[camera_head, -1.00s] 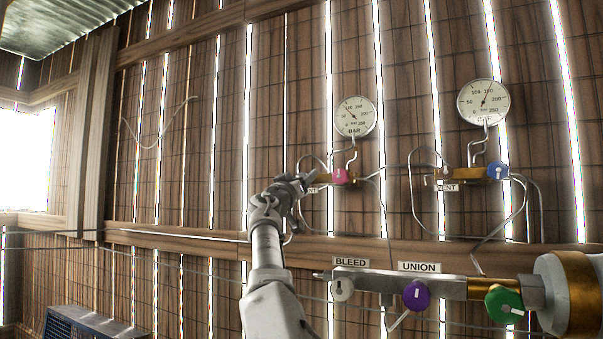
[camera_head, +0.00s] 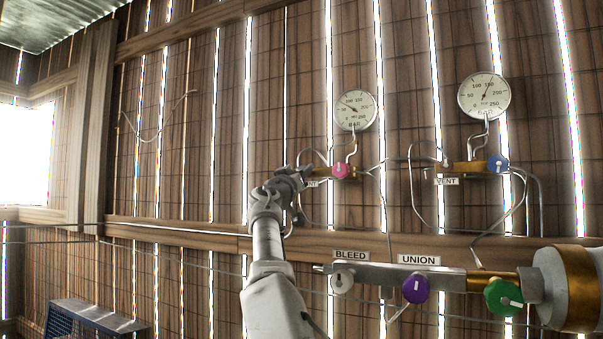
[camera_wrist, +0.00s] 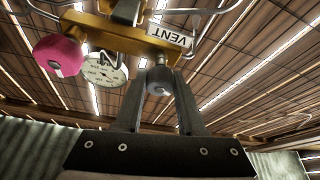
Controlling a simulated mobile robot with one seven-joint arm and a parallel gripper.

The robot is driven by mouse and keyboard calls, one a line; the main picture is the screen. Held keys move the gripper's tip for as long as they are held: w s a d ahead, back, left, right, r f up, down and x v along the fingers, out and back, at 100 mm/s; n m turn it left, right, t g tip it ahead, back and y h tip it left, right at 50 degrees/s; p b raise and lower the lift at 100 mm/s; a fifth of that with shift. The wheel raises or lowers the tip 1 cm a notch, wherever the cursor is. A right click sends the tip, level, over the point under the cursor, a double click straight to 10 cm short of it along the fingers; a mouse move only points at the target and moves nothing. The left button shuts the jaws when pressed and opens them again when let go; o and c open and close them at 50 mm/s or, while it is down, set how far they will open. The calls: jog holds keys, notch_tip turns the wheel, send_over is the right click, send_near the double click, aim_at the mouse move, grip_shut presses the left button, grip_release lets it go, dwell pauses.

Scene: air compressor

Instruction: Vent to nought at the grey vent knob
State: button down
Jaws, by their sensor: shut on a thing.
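The grey vent knob (camera_wrist: 159,81) shows in the wrist view between the two fingers of my gripper (camera_wrist: 158,88), which are shut on it. It sits on a brass block (camera_wrist: 125,33) beside a white VENT label (camera_wrist: 169,36). In the head view my gripper (camera_head: 306,178) is at the left end of the left brass fitting, hiding the knob and part of its label. The left pressure gauge (camera_head: 355,110) stands above on a thin pipe. Its needle points up and left, short of mid-scale; the exact reading is too small to tell.
A pink knob (camera_head: 340,171) is close right of my gripper. A second gauge (camera_head: 484,96) with a blue knob (camera_head: 497,164) stands further right. Below are a white BLEED knob (camera_head: 342,281), a purple UNION knob (camera_head: 415,289) and a green knob (camera_head: 502,297). Thin pipes run between.

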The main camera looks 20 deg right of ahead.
jog(key=n+t+y, duration=0.1)
jog(key=n+y, duration=0.1)
jog(key=n, duration=0.2)
jog(key=shift+r, duration=0.1)
jog(key=n+y+p, duration=0.1)
jog(key=n, duration=0.1)
jog(key=n+y+p, duration=0.1)
jog(key=n, duration=0.2)
jog(key=shift+r+y, duration=0.2)
jog(key=shift+y, duration=0.1)
jog(key=shift+d+f+n+y, duration=0.15)
jog(key=shift+n+y, duration=0.25)
jog(key=shift+n, duration=0.8)
jog(key=n+y, duration=0.1)
jog(key=n, duration=0.2)
jog(key=shift+f+n, duration=0.1)
jog(key=shift+n, duration=0.2)
jog(key=shift+n+g+y, duration=0.4)
jog(key=shift+n+g, duration=0.2)
jog(key=shift+n, duration=0.6)
jog(key=shift+r, duration=0.2)
jog(key=shift+f+n, duration=0.15)
jog(key=shift+n, duration=0.25)
